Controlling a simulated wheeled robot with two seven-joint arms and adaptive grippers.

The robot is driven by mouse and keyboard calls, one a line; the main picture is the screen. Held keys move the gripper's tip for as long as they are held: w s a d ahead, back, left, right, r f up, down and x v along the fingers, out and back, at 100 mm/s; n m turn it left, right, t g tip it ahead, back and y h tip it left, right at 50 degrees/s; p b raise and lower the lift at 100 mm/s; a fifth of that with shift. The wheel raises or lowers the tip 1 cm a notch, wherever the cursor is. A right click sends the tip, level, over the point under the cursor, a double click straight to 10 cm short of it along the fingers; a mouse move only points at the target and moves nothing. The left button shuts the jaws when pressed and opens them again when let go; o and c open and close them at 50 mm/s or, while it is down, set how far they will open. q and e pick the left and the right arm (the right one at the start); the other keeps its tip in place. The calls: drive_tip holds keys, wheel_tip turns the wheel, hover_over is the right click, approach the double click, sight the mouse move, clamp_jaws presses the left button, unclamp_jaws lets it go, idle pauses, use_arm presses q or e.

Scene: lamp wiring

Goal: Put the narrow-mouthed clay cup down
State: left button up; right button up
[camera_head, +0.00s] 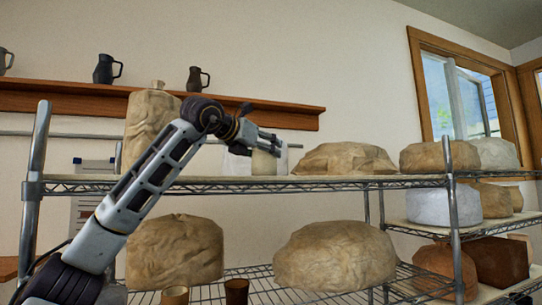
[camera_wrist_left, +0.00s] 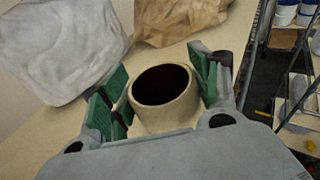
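A pale beige clay cup (camera_head: 264,162) with a round, dark mouth is at the upper shelf (camera_head: 330,182) in the head view. My left gripper (camera_head: 262,143) is at it from above and the left. In the left wrist view the cup (camera_wrist_left: 165,112) sits between the green finger pads of my left gripper (camera_wrist_left: 160,92), with a pad against each side. The cup looks about upright, its mouth toward the wrist camera. Its base is low, close to the shelf surface; I cannot tell whether it touches. My right gripper is in neither view.
A tall wrapped clay block (camera_head: 150,118) stands left of the cup, and a clay lump (camera_head: 344,158) lies to its right. The lower shelf holds more lumps (camera_head: 335,255) and two small brown cups (camera_head: 236,291). Dark jugs (camera_head: 107,69) stand on a wall shelf (camera_head: 60,98).

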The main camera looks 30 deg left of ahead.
use_arm(q)
drive_tip(key=shift+o, duration=1.1)
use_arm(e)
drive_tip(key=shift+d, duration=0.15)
use_arm(q)
drive_tip(key=shift+r, duration=0.15)
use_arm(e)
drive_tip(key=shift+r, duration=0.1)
use_arm(q)
drive_tip(key=shift+s, duration=0.6)
drive_tip(key=b+v, duration=0.2)
drive_tip(key=v, duration=0.8)
drive_tip(key=shift+s, duration=0.4)
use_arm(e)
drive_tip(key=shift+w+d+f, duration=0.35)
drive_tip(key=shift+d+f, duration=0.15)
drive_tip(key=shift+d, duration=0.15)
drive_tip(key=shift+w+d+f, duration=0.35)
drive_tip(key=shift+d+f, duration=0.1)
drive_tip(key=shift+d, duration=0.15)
